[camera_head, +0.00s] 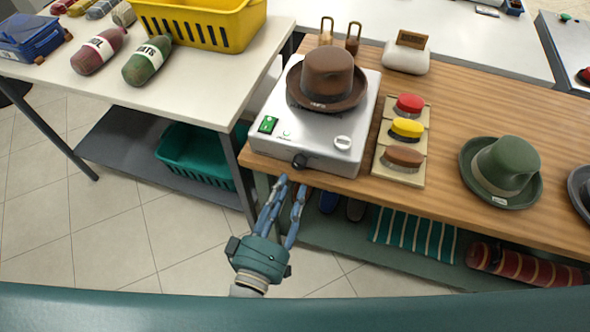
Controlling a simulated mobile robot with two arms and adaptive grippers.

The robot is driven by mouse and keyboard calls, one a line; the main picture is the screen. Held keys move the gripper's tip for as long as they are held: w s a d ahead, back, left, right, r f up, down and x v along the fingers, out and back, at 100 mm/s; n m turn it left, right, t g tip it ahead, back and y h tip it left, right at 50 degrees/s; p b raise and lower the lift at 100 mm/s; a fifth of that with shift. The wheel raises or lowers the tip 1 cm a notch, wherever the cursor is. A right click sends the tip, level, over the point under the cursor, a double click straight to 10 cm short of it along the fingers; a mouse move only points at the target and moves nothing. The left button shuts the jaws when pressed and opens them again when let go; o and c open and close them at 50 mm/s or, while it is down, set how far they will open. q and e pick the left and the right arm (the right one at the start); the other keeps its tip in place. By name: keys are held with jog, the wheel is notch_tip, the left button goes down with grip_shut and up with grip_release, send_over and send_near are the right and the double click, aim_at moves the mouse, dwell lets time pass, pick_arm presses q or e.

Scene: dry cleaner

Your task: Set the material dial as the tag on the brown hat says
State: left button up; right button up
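The brown hat (328,75) sits on top of a silver-white machine (300,138). A small pale tag (318,105) shows at its front brim; its writing is too small to read. A round white dial (343,142) is on the machine's top at the front right; its setting is unreadable. My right gripper is not in view.
A green switch (268,124) is on the machine's left front. Red, yellow and brown brushes stand on a beige holder (388,174) to its right. A green hat (508,168) lies farther right on the wooden counter (455,115). A white table (190,85) is at left.

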aim_at(298, 167)
pick_arm(q)
jog(key=x, duration=0.6)
jog(key=shift+p, duration=0.3)
grip_shut()
